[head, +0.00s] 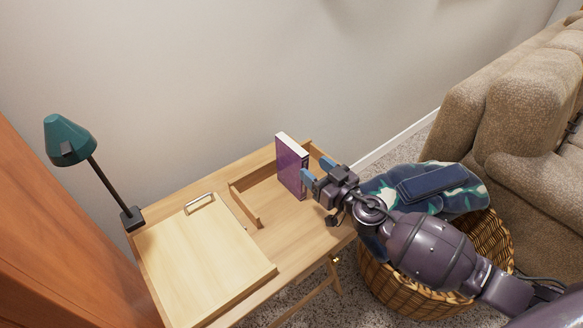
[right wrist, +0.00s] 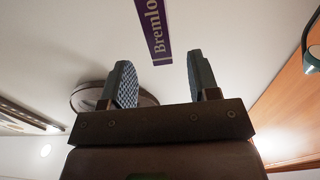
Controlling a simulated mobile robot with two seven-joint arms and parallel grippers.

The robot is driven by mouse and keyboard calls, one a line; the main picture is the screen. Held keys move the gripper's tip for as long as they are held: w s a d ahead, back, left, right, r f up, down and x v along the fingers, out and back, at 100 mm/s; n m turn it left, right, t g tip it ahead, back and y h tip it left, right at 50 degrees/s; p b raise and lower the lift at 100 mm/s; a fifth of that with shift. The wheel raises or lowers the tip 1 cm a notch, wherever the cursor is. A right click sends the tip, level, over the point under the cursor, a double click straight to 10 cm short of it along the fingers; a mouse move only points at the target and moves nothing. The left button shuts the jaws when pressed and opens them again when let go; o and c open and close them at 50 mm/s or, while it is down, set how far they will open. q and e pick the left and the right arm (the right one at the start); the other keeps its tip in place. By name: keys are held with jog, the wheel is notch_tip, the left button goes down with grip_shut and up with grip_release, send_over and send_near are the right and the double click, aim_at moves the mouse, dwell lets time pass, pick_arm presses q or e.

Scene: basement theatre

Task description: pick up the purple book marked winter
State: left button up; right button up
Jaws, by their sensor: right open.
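A purple book (head: 291,168) with a white page edge stands upright on the wooden desk in the head view, near the back right. In the right wrist view its purple side (right wrist: 155,32) shows the letters "Bremlo"; no "winter" marking is readable. My right gripper (head: 315,170) is just right of the book, with open fingers and nothing visible between them. In the right wrist view the open right gripper (right wrist: 161,68) shows the book beyond and above its fingertips. I cannot tell if a finger touches the book. My left gripper is not in view.
The desk (head: 262,158) has low wooden dividers (head: 246,206) and a raised light board (head: 205,255) at left. A teal lamp (head: 69,142) stands at its back left. A wicker basket (head: 400,290) with a patterned blue cloth (head: 455,200) stands right, beside a brown sofa (head: 525,105).

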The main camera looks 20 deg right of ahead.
aim_at(296, 153)
jog(key=shift+p+x, duration=0.3)
jog(key=shift+x, duration=3.5)
jog(key=shift+c, duration=0.4)
grip_shut()
